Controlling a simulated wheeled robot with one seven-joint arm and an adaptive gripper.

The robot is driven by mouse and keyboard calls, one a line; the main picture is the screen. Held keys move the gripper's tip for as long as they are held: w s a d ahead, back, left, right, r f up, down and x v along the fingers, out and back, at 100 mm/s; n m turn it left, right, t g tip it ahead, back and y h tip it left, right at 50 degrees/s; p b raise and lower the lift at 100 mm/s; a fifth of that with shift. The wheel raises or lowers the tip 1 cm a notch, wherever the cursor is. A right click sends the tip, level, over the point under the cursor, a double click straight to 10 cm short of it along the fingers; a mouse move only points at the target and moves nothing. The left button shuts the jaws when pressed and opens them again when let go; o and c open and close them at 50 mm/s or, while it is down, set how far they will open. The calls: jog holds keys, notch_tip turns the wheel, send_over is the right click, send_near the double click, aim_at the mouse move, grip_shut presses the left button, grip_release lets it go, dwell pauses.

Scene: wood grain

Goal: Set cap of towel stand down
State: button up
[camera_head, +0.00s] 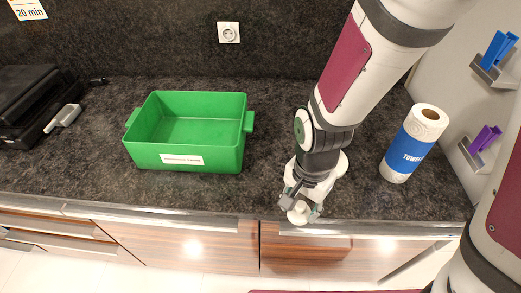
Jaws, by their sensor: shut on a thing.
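My gripper (300,208) is at the front edge of the dark counter, right of the middle, pointing down. It is shut on a small whitish round piece, which looks like the cap (298,214) of the towel stand. Whether the cap touches the counter or hangs just above or in front of its edge, I cannot tell. A paper towel roll (408,150) with a blue printed wrapper stands on the counter to the right of my gripper. Its top shows an open core; a stand inside it cannot be made out.
A green open bin (190,165) with a white label stands left of my gripper and looks empty. A black appliance (30,105) is at the far left. Blue and purple items sit in wall holders at right. Counter between bin and arm is clear.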

jog(key=w+a, duration=0.2)
jog(key=w, duration=0.2)
jog(key=w+a+f+b, duration=0.1)
jog(key=w+a, duration=0.1)
jog(key=w, duration=0.3)
jog(key=w+a, duration=0.3)
jog(key=w, duration=0.2)
jog(key=shift+f, duration=2.1)
jog(key=shift+f, duration=0.1)
jog(key=o, duration=1.3)
jog(key=shift+c, duration=0.2)
notch_tip(320, 180, up, 12)
